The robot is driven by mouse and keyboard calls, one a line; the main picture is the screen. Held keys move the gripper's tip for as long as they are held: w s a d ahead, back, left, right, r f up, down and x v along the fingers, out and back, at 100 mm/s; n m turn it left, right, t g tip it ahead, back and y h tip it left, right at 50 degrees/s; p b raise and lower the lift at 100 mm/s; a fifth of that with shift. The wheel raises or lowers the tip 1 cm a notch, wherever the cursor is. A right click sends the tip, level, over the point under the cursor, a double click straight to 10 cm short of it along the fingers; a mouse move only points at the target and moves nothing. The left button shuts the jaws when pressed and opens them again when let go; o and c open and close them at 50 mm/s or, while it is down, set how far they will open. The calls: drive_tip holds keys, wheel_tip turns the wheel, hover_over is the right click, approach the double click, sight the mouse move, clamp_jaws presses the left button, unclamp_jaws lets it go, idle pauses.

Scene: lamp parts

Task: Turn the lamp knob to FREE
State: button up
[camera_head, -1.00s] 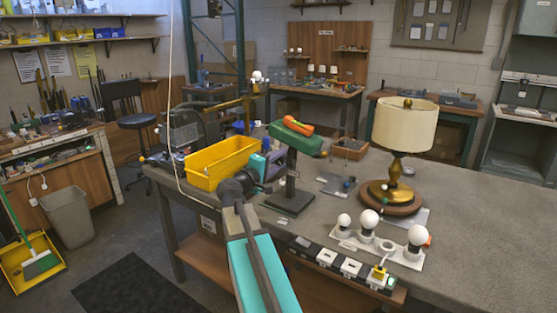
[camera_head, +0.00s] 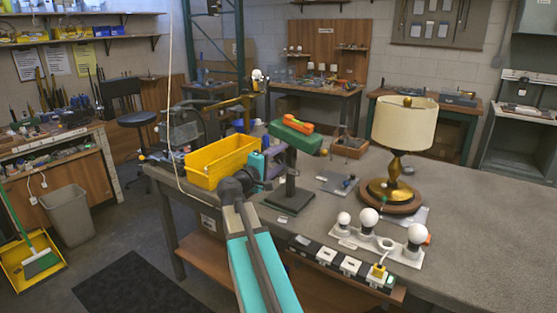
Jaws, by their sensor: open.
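I cannot make out a FREE label or tell the knob's setting.
A brass lamp with a cream shade (camera_head: 405,123) stands to the right. A yellow bin (camera_head: 215,164) is left of my arm. White bulbs on a holder (camera_head: 369,217) and a power strip (camera_head: 340,264) line the front edge. The table's right side is clear.

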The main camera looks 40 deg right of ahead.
drive_tip(key=shift+a, duration=0.15)
drive_tip(key=b+v, duration=0.1)
drive_tip(key=v, duration=1.2)
drive_tip(key=shift+a+b, duration=0.3)
